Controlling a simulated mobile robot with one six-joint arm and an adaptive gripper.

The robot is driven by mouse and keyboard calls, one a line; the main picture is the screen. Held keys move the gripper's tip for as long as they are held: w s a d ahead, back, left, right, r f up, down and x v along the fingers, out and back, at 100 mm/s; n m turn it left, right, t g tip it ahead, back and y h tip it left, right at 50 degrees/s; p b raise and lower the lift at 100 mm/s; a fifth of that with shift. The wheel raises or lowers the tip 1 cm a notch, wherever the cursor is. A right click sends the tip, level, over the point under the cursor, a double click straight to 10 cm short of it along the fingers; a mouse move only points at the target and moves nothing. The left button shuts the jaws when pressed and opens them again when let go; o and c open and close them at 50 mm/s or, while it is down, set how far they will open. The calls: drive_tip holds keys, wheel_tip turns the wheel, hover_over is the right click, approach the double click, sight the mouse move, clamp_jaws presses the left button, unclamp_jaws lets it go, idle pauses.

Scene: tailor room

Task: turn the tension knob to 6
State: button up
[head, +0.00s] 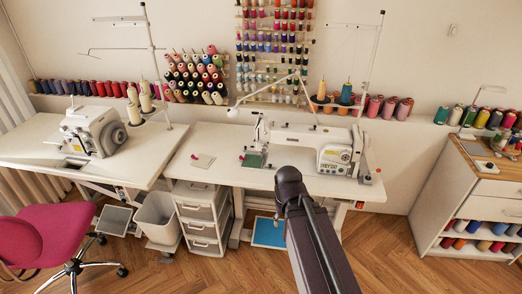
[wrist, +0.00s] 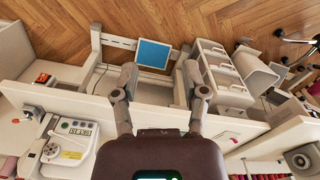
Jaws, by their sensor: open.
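A white sewing machine (head: 310,142) stands on the middle table in the head view. Its right end shows a panel with small controls. In the wrist view, turned upside down, part of the sewing machine (wrist: 70,145) shows at the lower left, with a display and a round grey dial (wrist: 50,150). I cannot tell whether this dial is the tension knob, and its numbers are too small to read. My gripper (wrist: 159,80) is open and empty, its fingers wide apart, away from the machine. In the head view my arm hides it.
Another machine (head: 92,132) stands on the left table. A thin stand (head: 372,62) rises behind the middle table. Drawers (head: 202,213) and a bin (head: 156,217) stand below.

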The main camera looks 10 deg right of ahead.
drive_tip(key=shift+d, duration=0.1)
drive_tip(key=shift+o, duration=0.8)
drive_tip(key=w+a+f+m+t+y+b, duration=0.1)
drive_tip(key=w+a+m+t+y+b, duration=0.1)
drive_tip(key=w+a+m+t+b, duration=0.45)
drive_tip(key=w+a+m+t+y+b, duration=0.2)
drive_tip(key=w+m, duration=0.1)
drive_tip(key=w, duration=0.6)
drive_tip(key=w+a+f+m+t+y+b, duration=0.1)
drive_tip(key=w+a+m+t+y+b, duration=0.1)
drive_tip(key=w+a+m+t+b, duration=0.4)
drive_tip(key=m+t+h+b, duration=0.3)
drive_tip(key=m+h+b, duration=0.8)
drive_tip(key=m, duration=1.4)
approach(264, 150)
drive_tip(key=a+v, duration=0.1)
drive_tip(key=v, duration=0.3)
drive_tip(key=shift+d+r+g+h+p, duration=0.15)
drive_tip(key=shift+g+h+p, duration=0.1)
drive_tip(key=shift+h+p, duration=0.15)
drive_tip(key=x, duration=1.3)
drive_tip(key=shift+w, duration=0.4)
